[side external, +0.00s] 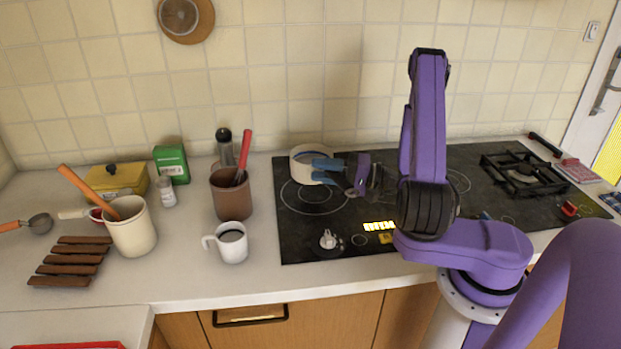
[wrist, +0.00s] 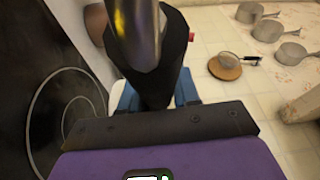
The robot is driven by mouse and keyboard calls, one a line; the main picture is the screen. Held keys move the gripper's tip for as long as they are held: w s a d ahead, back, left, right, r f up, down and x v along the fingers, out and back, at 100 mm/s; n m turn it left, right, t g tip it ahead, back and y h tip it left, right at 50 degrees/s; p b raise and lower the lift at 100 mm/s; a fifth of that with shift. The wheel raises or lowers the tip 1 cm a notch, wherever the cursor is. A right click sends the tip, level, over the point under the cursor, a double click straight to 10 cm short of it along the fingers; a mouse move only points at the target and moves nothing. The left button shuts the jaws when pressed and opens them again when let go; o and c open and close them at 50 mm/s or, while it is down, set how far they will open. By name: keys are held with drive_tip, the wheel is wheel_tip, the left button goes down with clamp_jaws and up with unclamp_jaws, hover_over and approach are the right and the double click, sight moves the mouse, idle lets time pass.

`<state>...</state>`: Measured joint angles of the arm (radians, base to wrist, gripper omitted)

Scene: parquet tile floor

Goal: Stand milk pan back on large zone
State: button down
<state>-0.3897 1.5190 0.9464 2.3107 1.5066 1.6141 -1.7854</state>
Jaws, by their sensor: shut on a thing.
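The milk pan (side external: 302,168) is a small cream pan with a dark rim line, at the back left of the black hob in the side view. My gripper (side external: 328,170), with blue fingers, is shut on its right side, where the handle would be; the fingers hide the grip. The large zone (side external: 300,206) is the big ringed circle at the hob's left, and its rings show in front of the pan. I cannot tell whether the pan touches the glass. In the wrist view, a dark handle-like piece (wrist: 165,88) stands between the blue fingers, and zone rings (wrist: 38,128) show at left.
A brown utensil pot (side external: 231,200) and a white mug (side external: 231,245) stand left of the hob. A gas burner grate (side external: 522,172) is at the right. The tiled wall (side external: 330,90) is close behind.

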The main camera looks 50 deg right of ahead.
drive_tip(key=shift+s+d, duration=0.2)
drive_tip(key=shift+d, duration=0.35)
drive_tip(key=shift+f, duration=3.4)
drive_tip(key=c, duration=0.7)
unclamp_jaws()
drive_tip(key=shift+c, duration=0.2)
drive_tip(key=shift+s+f, duration=0.1)
drive_tip(key=v, duration=1.7)
drive_tip(key=shift+s+d, duration=0.1)
drive_tip(key=shift+s, duration=0.1)
drive_tip(key=shift+w, duration=0.15)
